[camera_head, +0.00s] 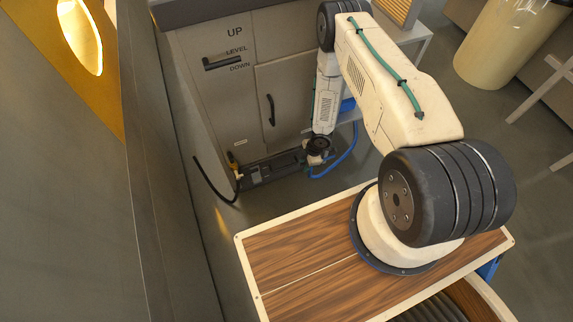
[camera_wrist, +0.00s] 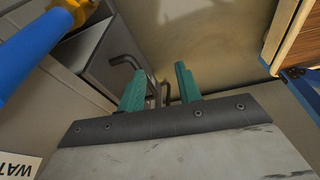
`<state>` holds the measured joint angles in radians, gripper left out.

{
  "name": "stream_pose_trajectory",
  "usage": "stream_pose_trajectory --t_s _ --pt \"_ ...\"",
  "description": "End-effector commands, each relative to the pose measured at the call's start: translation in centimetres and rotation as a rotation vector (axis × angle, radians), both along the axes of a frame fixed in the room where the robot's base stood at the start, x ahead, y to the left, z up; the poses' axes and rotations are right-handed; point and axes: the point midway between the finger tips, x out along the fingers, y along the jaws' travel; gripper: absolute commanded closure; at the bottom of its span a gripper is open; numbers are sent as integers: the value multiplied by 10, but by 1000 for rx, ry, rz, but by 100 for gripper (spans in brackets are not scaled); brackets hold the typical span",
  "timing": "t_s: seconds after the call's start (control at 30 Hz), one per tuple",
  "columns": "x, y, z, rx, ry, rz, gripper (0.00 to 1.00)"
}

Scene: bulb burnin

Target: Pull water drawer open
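My gripper (camera_wrist: 161,76) shows in the wrist view as two green fingers standing apart. A dark bent bar handle (camera_wrist: 128,61) sticks out from a grey drawer front (camera_wrist: 104,66). The handle passes by the left finger, and part of it shows in the gap between the fingers. I cannot tell whether either finger touches it. A white label (camera_wrist: 18,168) with upside-down letters, partly cut off, reads like "WATER". In the head view my arm reaches down to the cabinet's lower right, and my fingers are too small or hidden to make out there.
The grey cabinet (camera_head: 215,100) carries an "UP LEVEL DOWN" lever (camera_head: 222,62) and a door with a dark handle (camera_head: 271,110). A dark low unit (camera_head: 268,171) sits at its foot. A blue hose (camera_head: 345,158) lies beside it. A cream bin (camera_head: 505,42) stands at upper right.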

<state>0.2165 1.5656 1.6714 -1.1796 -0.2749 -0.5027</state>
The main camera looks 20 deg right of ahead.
Motion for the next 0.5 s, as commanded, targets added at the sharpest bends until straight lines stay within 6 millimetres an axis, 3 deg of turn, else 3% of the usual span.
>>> stream_pose_trajectory --t_s 0.03,0.1,0.27,0.5 --pt "19 6 6 38 -59 46 66" --pt "30 15 11 85 -109 97 66" --pt "35 25 14 136 -157 141 66" --pt "40 37 -15 133 -159 150 66"
